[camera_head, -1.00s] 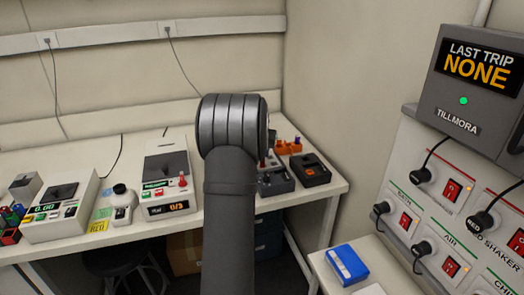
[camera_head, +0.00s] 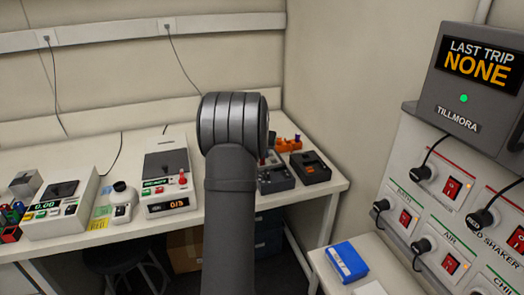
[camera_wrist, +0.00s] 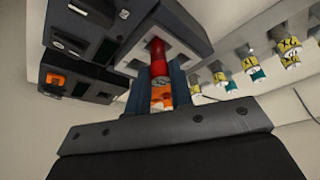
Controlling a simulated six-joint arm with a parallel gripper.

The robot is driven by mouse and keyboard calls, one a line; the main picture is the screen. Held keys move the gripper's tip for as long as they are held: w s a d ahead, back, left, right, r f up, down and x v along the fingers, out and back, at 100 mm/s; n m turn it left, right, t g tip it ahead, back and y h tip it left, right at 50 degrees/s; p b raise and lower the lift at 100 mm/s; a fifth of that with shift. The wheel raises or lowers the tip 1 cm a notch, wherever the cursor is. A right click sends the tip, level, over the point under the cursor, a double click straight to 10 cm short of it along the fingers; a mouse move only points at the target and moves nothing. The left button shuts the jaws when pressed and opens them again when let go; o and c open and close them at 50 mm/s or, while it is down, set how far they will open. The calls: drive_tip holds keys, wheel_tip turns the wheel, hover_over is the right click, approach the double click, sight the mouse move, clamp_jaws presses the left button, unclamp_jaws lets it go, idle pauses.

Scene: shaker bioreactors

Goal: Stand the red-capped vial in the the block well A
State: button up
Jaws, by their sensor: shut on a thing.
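My gripper (camera_wrist: 158,90) is shut on the red-capped vial (camera_wrist: 158,58) in the wrist view. The vial's red end points away from the wrist, and an orange part shows between the fingers. The red end overlaps a dark block with a pale top and square openings (camera_wrist: 183,52). I cannot tell whether the vial is inside an opening or in front of it. No well letter is readable. In the head view my own arm hides the gripper and most of the vial's surroundings.
Two dark units, one of them at the bench's right end (camera_head: 311,168), stand beside an orange holder (camera_head: 287,144). A white device with a display (camera_head: 167,190) stands left of my arm. A blue box (camera_head: 347,262) lies on the near right surface. A switch panel (camera_head: 445,190) is at right.

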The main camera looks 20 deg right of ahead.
drive_tip(key=shift+f, duration=0.3)
drive_tip(key=o, duration=1)
drive_tip(key=shift+r, duration=0.1)
drive_tip(key=shift+r, duration=3.45)
drive_tip(key=shift+f, duration=0.15)
wheel_tip(320, 180, down, 7)
drive_tip(key=shift+r, duration=0.1)
